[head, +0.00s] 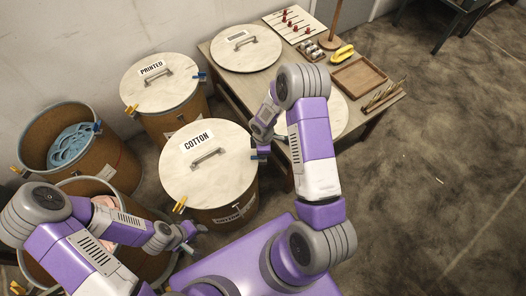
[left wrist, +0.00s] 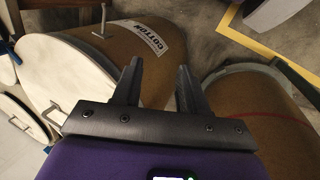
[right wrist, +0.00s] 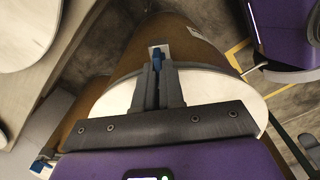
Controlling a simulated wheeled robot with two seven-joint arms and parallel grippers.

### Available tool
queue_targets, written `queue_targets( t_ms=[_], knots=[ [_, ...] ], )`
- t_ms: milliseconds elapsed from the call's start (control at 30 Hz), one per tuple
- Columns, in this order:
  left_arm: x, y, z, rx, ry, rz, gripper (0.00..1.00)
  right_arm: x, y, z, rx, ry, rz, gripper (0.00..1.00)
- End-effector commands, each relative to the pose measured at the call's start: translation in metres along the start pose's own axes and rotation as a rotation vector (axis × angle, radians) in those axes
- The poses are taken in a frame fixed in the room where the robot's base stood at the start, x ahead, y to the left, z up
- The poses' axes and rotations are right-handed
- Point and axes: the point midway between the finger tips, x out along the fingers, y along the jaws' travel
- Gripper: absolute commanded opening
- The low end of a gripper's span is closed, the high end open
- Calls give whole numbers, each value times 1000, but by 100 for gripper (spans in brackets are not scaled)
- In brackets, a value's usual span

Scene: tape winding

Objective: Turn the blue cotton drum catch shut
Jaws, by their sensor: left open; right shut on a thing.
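The cotton drum (head: 222,212) stands in the middle of the head view, with its pale lid (head: 225,180) on top. The blue catch (head: 260,157) is at the right side of its rim, partly hidden by my right gripper (head: 263,146). In the right wrist view, my right gripper (right wrist: 157,80) is shut on the blue catch (right wrist: 156,68) at the lid's edge. A yellow catch (head: 180,204) is on the near left side of the rim. My left gripper (head: 192,238) is open and empty, near the drum's front; its fingers show in the left wrist view (left wrist: 155,80).
The printed drum (head: 172,122) with its lid stands behind. Open drums stand at the left, one holding blue material (head: 72,145). A wooden table (head: 225,62) at the right rear carries lids, a wooden tray (head: 360,77) and small items. The floor at right is clear.

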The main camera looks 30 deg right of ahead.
Motion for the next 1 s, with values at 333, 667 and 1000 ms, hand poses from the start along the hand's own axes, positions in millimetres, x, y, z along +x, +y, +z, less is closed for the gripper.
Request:
queue_targets(
  t_ms=[333, 667, 1000],
  knots=[
    [0, 0, 0, 0, 0, 0, 43, 0, 0, 1, -8, -3, -1, 0],
    [0, 0, 0, 0, 0, 0, 43, 0, 0, 0, -6, -1, 0, 34],
    [-8, 3, 0, 0, 0, 0, 43, -23, 1, 0, -5, 1, 3, 34]
  ],
)
